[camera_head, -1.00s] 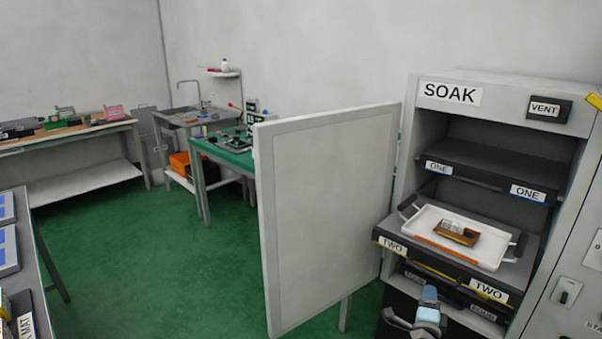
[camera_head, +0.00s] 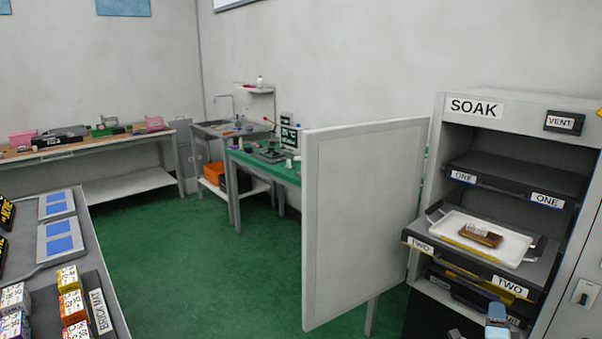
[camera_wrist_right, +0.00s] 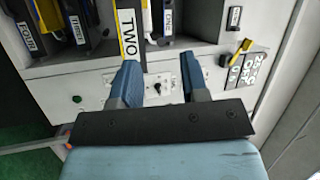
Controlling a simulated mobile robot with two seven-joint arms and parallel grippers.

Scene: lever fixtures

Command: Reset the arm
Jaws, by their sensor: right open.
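My right gripper (camera_head: 497,318) shows only in part at the bottom right of the head view, in front of the SOAK cabinet (camera_head: 520,103). In the right wrist view its two blue fingers (camera_wrist_right: 160,72) stand apart, with nothing between them. Beyond them are the cabinet's TWO label (camera_wrist_right: 127,30) and a pale panel with small switches (camera_wrist_right: 192,117). My left gripper is not in view.
The pulled-out TWO shelf (camera_head: 545,262) carries a white tray (camera_head: 513,248) with a brown item (camera_head: 480,236). The open cabinet door (camera_head: 365,220) stands left of it. A bench (camera_head: 110,300) with small boxes is at left. Green floor (camera_head: 200,270) between is clear.

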